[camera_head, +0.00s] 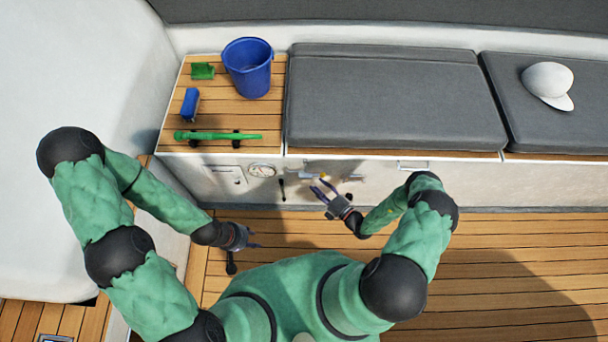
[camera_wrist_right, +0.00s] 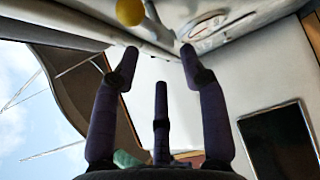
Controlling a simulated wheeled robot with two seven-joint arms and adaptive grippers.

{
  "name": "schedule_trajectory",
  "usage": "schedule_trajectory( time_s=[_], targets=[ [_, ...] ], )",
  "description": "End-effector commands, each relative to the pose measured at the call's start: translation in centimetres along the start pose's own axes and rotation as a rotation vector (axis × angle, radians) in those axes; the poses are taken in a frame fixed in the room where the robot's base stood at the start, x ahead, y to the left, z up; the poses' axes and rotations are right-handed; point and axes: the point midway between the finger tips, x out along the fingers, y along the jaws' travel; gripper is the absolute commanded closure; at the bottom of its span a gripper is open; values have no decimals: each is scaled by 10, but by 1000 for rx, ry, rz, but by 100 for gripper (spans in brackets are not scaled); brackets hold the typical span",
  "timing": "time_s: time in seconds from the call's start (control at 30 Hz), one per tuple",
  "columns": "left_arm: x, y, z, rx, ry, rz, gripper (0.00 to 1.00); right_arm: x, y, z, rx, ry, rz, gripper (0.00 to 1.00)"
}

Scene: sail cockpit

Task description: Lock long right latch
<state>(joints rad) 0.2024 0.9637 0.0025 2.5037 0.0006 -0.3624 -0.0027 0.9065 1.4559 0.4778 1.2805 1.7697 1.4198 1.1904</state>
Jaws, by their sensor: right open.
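The white cockpit bench front (camera_head: 380,184) carries several small fittings. A pale, flat latch-like fitting (camera_head: 413,165) sits high on it, right of my right gripper. I cannot tell which fitting is the long right latch. My right gripper (camera_head: 322,188) is open and empty, close to the bench front. In the right wrist view its fingers (camera_wrist_right: 158,65) are spread, with a yellow knob (camera_wrist_right: 130,12) beyond them at the top. My left gripper (camera_head: 254,238) hangs over the floor; its finger gap is unclear.
A round gauge (camera_head: 262,170) and a panel (camera_head: 228,177) are on the bench front at left. The bench top holds a blue bucket (camera_head: 248,68), a blue block (camera_head: 190,104), a green tool (camera_head: 218,136), grey cushions (camera_head: 392,98) and a white cap (camera_head: 548,82). Wooden floor (camera_head: 500,250) is clear at right.

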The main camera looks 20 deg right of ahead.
Motion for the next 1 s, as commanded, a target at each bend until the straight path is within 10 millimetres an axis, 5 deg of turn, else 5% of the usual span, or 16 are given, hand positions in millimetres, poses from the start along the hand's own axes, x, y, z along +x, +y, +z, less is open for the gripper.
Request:
schedule_trajectory(
  time_s=[0.4,0.9,1.0],
  targets=[
    [15,-5,-1,0,0,0,61,67,-2,-2,-2,5,0,56],
    [16,-6,-1,0,1,0,61,80,0,-1,-1,3,-1,56],
    [16,-6,-1,0,1,0,61,80,0,-1,-1,3,-1,84]
  ],
)
